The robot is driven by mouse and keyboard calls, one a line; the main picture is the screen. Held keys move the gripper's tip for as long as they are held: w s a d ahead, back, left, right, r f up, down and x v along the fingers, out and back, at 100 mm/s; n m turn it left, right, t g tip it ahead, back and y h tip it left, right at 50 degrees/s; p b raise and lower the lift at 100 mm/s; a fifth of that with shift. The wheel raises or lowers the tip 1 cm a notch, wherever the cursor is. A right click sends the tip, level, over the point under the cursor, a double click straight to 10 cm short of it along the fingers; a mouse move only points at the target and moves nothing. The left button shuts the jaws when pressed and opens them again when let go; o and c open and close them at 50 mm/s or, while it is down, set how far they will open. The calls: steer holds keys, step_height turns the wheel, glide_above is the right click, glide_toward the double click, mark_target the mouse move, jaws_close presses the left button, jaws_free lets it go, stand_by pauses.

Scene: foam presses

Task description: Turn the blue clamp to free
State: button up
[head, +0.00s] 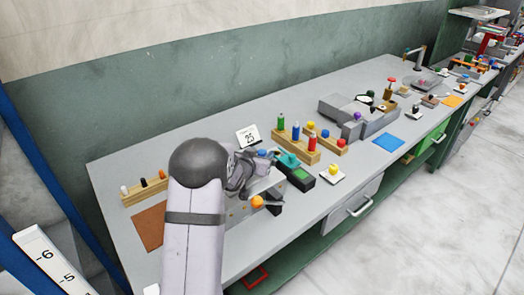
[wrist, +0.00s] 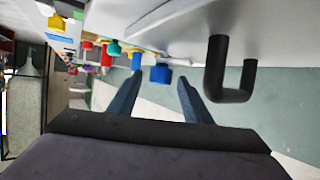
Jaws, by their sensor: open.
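The blue clamp (wrist: 160,73) shows in the wrist view as a small blue knob under the pale edge of a fixture. It lies between the tips of my gripper (wrist: 160,84) in the picture; I see no contact. My gripper is open and empty, its two dark blue fingers apart. In the head view my gripper (head: 247,172) is over the near press, and a bit of the blue clamp (head: 263,153) shows just right of it. My arm and gripper hide much of that press, and which way the clamp is turned cannot be told.
A black U-shaped handle (wrist: 231,70) stands right of my fingers in the wrist view. A teal-topped dark box (head: 290,164), an orange knob (head: 257,201) and a "25" card (head: 249,137) are close by. Wooden blocks with coloured pegs (head: 297,142) stand to the right.

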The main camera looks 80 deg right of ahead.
steer(key=shift+x, duration=0.95)
steer(key=c, duration=1.1)
steer(key=shift+o, duration=0.2)
steer(key=shift+w+r+m+g+p, duration=0.15)
steer(key=shift+r+m+g+p, duration=0.2)
steer(key=shift+p, duration=0.75)
steer(key=shift+d+m+g+y+p, duration=0.1)
steer(key=shift+m+g+y+p, duration=0.45)
steer(key=shift+p, duration=0.7)
steer(key=shift+m+g+y+p, duration=0.25)
steer(key=shift+m+g+p, duration=0.65)
steer(key=shift+g+p, duration=0.15)
steer(key=shift+f+m+g+y, duration=0.15)
steer(key=shift+m+g+y, duration=0.15)
steer(key=shift+m+g, duration=0.15)
